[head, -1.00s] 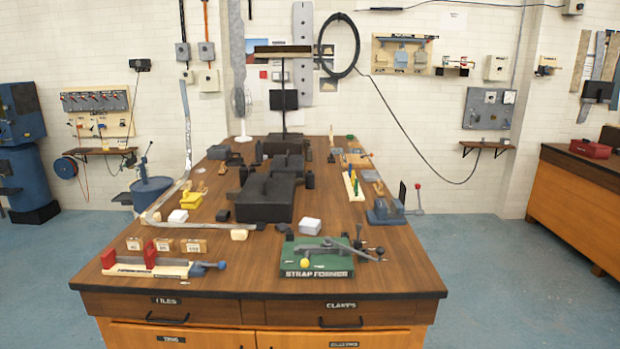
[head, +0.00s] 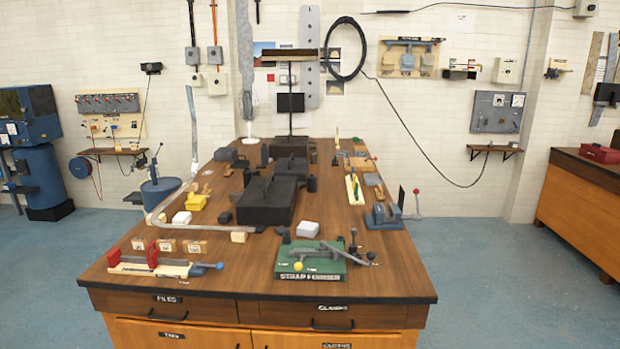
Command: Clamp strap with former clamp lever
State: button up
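The green strap former (head: 310,274) lies near the front edge of the workbench, right of centre, with its name in white on the front face. A grey bar (head: 345,255) runs slantwise across its top. A black-knobbed upright post (head: 353,240) stands at its right rear, and another black knob (head: 370,255) sits beyond its right edge. A yellow ball (head: 298,266) is at its front left. I cannot tell which part is the clamp lever or whether a strap lies under it. My gripper is not in view.
The brown workbench top (head: 390,272) is clear right of the former. A red-jawed tool (head: 152,256) lies front left, a white block (head: 307,229) behind the former, and a blue-grey device (head: 383,216) at the right edge. Blue floor (head: 490,270) is open on the right.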

aim_at(298, 265)
jog(key=i, duration=1.2)
